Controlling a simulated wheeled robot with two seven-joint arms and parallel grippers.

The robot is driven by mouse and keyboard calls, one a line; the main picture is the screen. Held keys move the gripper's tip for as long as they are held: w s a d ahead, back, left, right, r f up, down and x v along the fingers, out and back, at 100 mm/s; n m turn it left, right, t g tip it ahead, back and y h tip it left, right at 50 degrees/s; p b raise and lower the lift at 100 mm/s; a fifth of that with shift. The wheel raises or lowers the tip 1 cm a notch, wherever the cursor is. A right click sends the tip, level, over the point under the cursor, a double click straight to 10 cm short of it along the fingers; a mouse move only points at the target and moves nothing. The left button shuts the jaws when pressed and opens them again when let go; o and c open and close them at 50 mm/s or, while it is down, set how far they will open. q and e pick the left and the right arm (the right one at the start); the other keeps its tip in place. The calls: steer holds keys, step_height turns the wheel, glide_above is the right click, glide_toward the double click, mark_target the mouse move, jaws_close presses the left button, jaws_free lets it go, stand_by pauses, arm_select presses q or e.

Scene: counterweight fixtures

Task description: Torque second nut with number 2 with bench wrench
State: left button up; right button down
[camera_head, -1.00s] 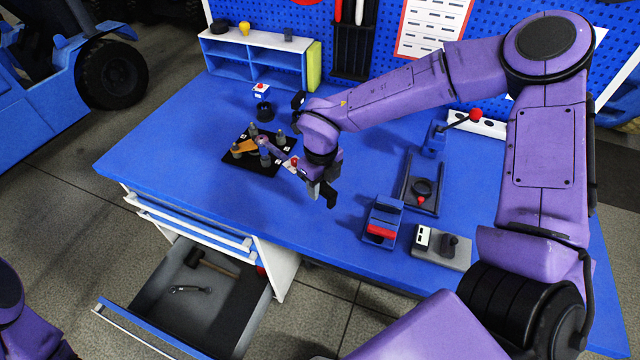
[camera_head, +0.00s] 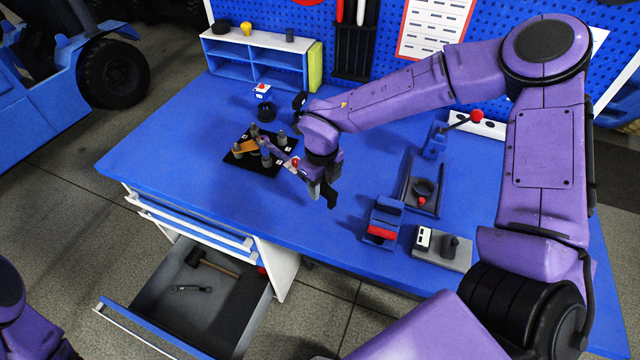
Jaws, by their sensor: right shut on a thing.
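A black fixture plate (camera_head: 236,163) lies on the left half of the blue bench, with several grey posts and an orange bar (camera_head: 247,147) on it. My right gripper (camera_head: 319,190) is just right of the plate, low over the bench. It is shut on a thin tool with a red spot, which seems to be the bench wrench (camera_head: 286,160); the tool reaches left toward the posts. Whether its head sits around a nut is too small to tell. Number labels on the plate are unreadable. My left gripper is out of view; only part of my left arm shows at lower left.
A small shelf (camera_head: 256,39) stands at the back left, with a black round part (camera_head: 264,111) and a red button (camera_head: 261,88) before it. Fixtures (camera_head: 385,222) stand right of my gripper. An open drawer (camera_head: 160,275) holds a hammer and a small wrench.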

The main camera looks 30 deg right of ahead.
steer(key=shift+f+b, duration=0.55)
steer(key=shift+f, duration=0.35)
stand_by(0.5)
steer(key=shift+a, duration=0.1)
stand_by(0.3)
steer(key=shift+a+f, duration=0.1)
steer(key=shift+a, duration=0.05)
steer(key=shift+s+a+f+m+b, duration=0.1)
steer(key=shift+s+a+m+b, duration=0.1)
steer(key=shift+a+m+b, duration=0.4)
steer(key=shift+s+a+m+b, duration=0.1)
steer(key=shift+a+m+b, duration=0.6)
steer(key=shift+a, duration=0.55)
steer(key=shift+a+m+b, duration=0.4)
steer(key=shift+a+b, duration=0.5)
steer(key=shift+a, duration=0.35)
steer(key=shift+w+a+m+b, duration=0.2)
steer(key=shift+a+m+b, duration=0.45)
steer(key=shift+a, duration=0.5)
steer(key=shift+w+a+m+b, duration=0.15)
steer(key=shift+a+m+b, duration=0.45)
steer(key=shift+a, duration=0.55)
steer(key=shift+w+a+r+m+b, duration=0.15)
steer(key=shift+a+m, duration=0.1)
steer(key=shift+a, duration=0.25)
steer(key=shift+w+a+r+m+b, duration=0.1)
steer(key=shift+w+a+m+b, duration=0.1)
steer(key=shift+a, duration=0.25)
